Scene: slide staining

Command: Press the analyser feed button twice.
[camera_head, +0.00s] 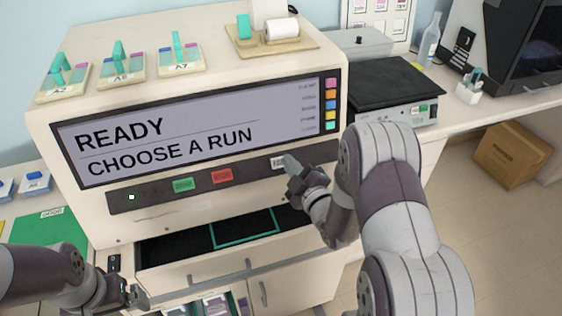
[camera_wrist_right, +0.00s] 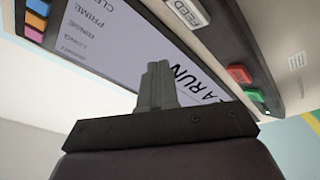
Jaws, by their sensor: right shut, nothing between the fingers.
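The analyser (camera_head: 75,130) is a large cream machine whose screen (camera_head: 200,125) reads "READY CHOOSE A RUN". Its pale feed button (camera_head: 277,162) sits at the right of the dark button strip, partly hidden by my right gripper (camera_head: 290,162). The wrist view shows the feed button (camera_wrist_right: 187,12) with its "FEED" label at the top edge. My right gripper's fingers (camera_wrist_right: 158,68) are shut and empty, pointing up toward the panel. In the head view the fingertips overlap the button's right side; contact cannot be told. My left gripper (camera_head: 137,297) is low at the left, away from the button.
A green button (camera_head: 184,184) and a red button (camera_head: 222,176) share the strip. Below, an open drawer (camera_head: 180,250) juts out. Colored keys (camera_head: 331,103) line the screen's right side. Slide holders (camera_head: 122,68) stand on top. A black-topped device (camera_head: 395,85) stands to the right.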

